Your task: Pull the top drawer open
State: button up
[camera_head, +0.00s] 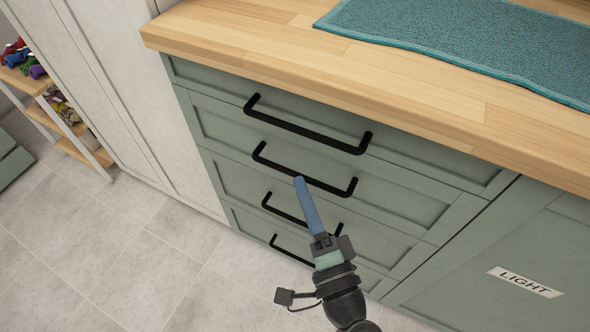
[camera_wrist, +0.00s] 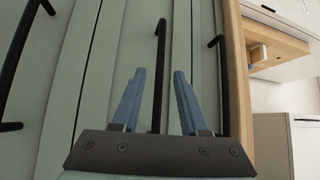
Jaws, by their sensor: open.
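The top drawer (camera_head: 420,158) is a flat sage-green front just under the countertop and looks closed. Its black bar handle (camera_head: 306,130) runs along the front; in the wrist view this handle (camera_wrist: 224,90) stands right of my fingers, near the wooden edge. My gripper (camera_head: 300,181) is open and empty, with blue fingers, in front of the drawers and overlapping the second handle (camera_head: 275,164) in the head view. In the wrist view my gripper (camera_wrist: 160,72) has the second handle (camera_wrist: 160,50) showing between its fingers; contact cannot be told.
A wooden countertop (camera_head: 215,45) overhangs the drawers, with a teal towel (camera_head: 460,40) on it. Lower drawers have similar handles, partly hidden by my arm. A cabinet labelled LIGHT (camera_head: 525,281) stands at right. A shelf (camera_head: 80,150) stands far left. The tiled floor (camera_head: 90,240) at left is clear.

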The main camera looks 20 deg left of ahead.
aim_at(296, 172)
jog(key=shift+x, duration=2.4)
grip_shut()
